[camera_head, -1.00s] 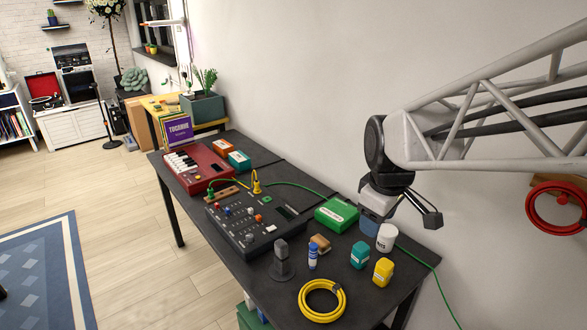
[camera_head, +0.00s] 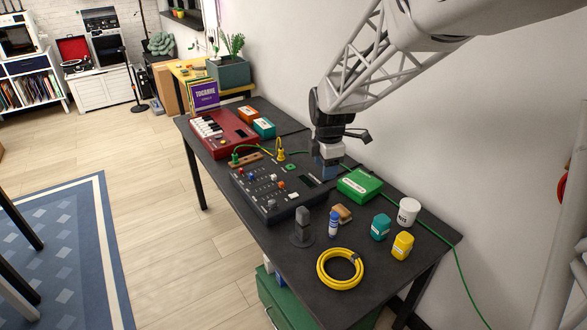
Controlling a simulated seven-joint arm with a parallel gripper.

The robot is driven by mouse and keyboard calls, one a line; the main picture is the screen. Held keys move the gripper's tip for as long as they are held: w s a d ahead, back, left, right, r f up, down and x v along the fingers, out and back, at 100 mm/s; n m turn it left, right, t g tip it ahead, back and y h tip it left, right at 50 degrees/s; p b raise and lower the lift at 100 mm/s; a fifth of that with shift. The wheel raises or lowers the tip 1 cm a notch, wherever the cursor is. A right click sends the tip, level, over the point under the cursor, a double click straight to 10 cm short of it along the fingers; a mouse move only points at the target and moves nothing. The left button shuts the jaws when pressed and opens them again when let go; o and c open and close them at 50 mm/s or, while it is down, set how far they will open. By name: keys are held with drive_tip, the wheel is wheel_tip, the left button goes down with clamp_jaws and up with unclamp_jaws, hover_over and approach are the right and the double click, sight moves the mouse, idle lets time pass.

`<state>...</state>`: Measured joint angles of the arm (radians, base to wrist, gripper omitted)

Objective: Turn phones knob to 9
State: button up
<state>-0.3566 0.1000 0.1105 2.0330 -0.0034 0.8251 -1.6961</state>
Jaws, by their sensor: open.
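The black mixer (camera_head: 262,206) lies on the dark table, with several small knobs and sliders and a small dark screen. An orange knob (camera_head: 281,184) and a grey-white knob (camera_head: 270,203) stand out on its face. The labels and pointer marks are too small to read, so I cannot tell which knob is the phones knob or how it is set. My gripper (camera_head: 326,177) points down near the back right of the mixer, beside the green box. It is open and seems empty, and its fingertips are hard to make out.
A green box (camera_head: 360,184) sits right of the mixer. A microphone on a stand (camera_head: 302,226), a blue-and-white tube (camera_head: 334,224) and a yellow cable coil (camera_head: 340,284) stand in front. A red keyboard (camera_head: 221,134) is at the left.

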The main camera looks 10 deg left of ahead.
drive_tip(key=w+a+f+n, duration=0.5)
drive_tip(key=a+f+n, duration=0.15)
drive_tip(key=a, duration=0.25)
drive_tip(key=n, duration=0.5)
hover_over(272, 201)
drive_tip(key=shift+m+g, duration=0.25)
drive_tip(key=shift+g, duration=0.15)
wheel_tip(272, 201, down, 9)
drive_tip(key=shift+f, duration=0.1)
drive_tip(key=shift+f, duration=3.85)
drive_tip(key=c, duration=0.9)
